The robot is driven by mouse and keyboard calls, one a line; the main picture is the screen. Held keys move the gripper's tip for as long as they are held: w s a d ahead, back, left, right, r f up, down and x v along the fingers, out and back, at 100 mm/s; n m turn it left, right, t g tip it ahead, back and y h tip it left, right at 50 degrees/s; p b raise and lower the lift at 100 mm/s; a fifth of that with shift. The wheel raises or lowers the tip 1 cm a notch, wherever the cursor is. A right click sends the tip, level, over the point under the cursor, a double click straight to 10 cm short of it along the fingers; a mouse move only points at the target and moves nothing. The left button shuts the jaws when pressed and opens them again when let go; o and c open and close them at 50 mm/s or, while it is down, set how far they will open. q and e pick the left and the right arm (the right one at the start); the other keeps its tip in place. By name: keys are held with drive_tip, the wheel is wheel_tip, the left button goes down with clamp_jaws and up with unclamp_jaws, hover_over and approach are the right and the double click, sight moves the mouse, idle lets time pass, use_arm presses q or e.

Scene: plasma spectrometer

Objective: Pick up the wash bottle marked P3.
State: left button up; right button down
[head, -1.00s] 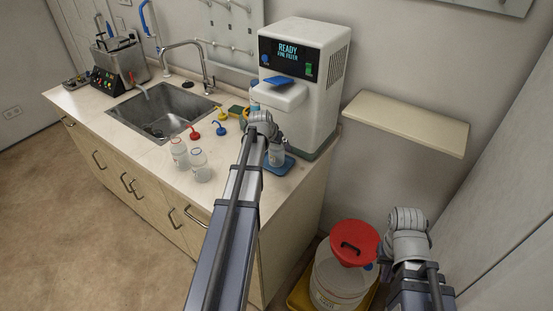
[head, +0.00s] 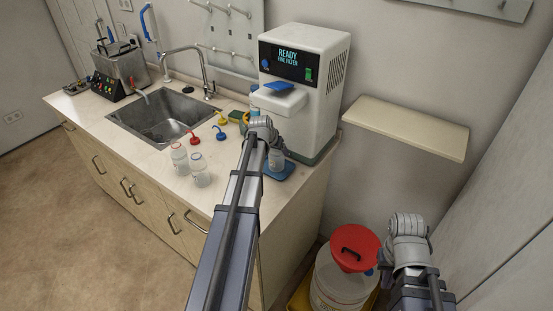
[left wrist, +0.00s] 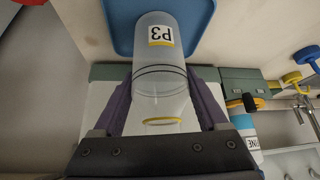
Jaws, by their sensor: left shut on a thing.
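The wash bottle marked P3 (left wrist: 160,60) is a clear, capless bottle with a yellow ring at its mouth. In the left wrist view it sits between the two purple fingers of my left gripper (left wrist: 160,98), which is shut on it. Its base is against or just over a blue tray (left wrist: 112,28); I cannot tell whether they touch. In the head view the bottle (head: 276,158) is partly hidden by my left gripper (head: 266,140), in front of the white machine. My right gripper (head: 408,225) is over the floor at lower right; its fingers are hidden.
Two other clear bottles (head: 200,170) stand on the counter (head: 150,130) to the left. Red (head: 194,138), blue (head: 220,132) and yellow (head: 222,119) spouted caps lie behind them, near the sink (head: 160,115). The white dispenser machine (head: 318,100) stands close behind.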

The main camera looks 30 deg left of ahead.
use_arm(q)
clamp_jaws()
drive_tip(key=shift+r+p, duration=0.7)
drive_tip(key=shift+p, duration=0.05)
wheel_tip(320, 180, up, 3)
drive_tip(key=p, duration=0.3)
drive_tip(key=s, duration=0.1)
drive_tip(key=s+f+b, duration=0.1)
drive_tip(key=shift+s+d, duration=0.2)
drive_tip(key=shift+s, duration=0.15)
drive_tip(key=s+d, duration=0.1)
drive_tip(key=s, duration=1.4)
drive_tip(key=shift+d, duration=0.35)
